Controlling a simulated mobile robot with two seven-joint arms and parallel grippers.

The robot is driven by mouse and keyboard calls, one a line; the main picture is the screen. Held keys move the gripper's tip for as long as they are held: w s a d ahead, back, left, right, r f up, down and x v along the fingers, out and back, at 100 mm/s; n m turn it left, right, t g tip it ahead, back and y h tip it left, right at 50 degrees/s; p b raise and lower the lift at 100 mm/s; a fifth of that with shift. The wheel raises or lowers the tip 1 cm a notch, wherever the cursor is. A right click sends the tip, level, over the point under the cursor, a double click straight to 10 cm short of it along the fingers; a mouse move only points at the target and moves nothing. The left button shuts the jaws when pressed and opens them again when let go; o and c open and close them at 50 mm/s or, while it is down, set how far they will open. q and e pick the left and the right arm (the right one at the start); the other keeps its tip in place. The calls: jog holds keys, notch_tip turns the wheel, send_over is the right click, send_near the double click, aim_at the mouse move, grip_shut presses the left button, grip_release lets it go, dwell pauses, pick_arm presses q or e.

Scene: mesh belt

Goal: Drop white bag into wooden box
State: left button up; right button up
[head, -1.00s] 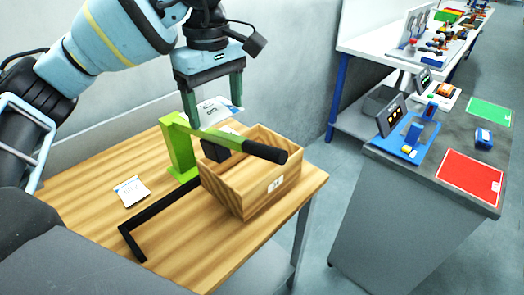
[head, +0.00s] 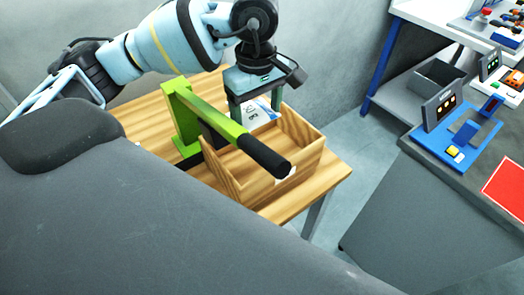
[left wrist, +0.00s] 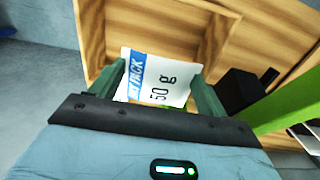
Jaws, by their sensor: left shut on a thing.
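A white bag (head: 259,113) with a blue stripe and printed text hangs between the fingers of my left gripper (head: 257,105). In the left wrist view the bag (left wrist: 157,75) shows "50 g" and is clamped between both fingers (left wrist: 160,88). My left gripper is shut on it, over the back part of the open wooden box (head: 305,160). The box also shows beyond the bag in the left wrist view (left wrist: 100,30). The bag's lower edge is partly hidden in the head view. My right gripper is not in view.
A green lever press (head: 183,120) with a black handle (head: 264,155) stands beside the box, its lever reaching across the box's near side. The wooden table (head: 150,115) carries both. A grey counter (head: 430,200) with a blue device (head: 462,135) is at right.

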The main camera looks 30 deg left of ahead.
pick_arm(q)
jog(key=shift+s+f, duration=0.1)
jog(key=shift+f, duration=0.6)
notch_tip(320, 180, down, 4)
jog(key=shift+f+b, duration=0.25)
jog(key=shift+b, duration=0.75)
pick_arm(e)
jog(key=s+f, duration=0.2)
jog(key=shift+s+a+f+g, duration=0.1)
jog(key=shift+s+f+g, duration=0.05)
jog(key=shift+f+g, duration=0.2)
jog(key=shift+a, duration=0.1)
pick_arm(q)
jog(key=o, duration=1)
jog(key=shift+o, duration=0.2)
jog(key=shift+r, duration=0.1)
notch_tip(320, 180, up, 6)
jog(key=shift+r, duration=0.9)
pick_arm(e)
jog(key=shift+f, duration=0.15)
